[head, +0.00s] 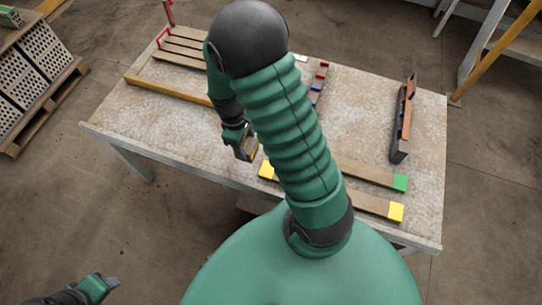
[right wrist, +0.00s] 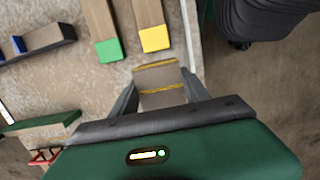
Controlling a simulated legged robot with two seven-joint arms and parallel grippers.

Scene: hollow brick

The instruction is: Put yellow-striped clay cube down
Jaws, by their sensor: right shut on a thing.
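The yellow-striped clay cube (right wrist: 160,86) is brown with thin yellow lines, and it sits between the two fingers of my right gripper (right wrist: 160,95). In the head view my right gripper (head: 246,150) is shut on it over the front part of the table (head: 200,125), left of the wooden strips; the cube is mostly hidden there. I cannot tell whether the cube touches the tabletop. My left gripper (head: 104,286) is at the bottom left, away from the table; its finger gap is unclear.
Wooden strips with a yellow end (head: 396,212) and a green end (head: 400,182) lie at the front right. A dark holder (head: 401,130) stands at the right. A slatted wooden rack (head: 185,45) and a long wooden bar (head: 165,89) are at the back left. My arm hides the middle.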

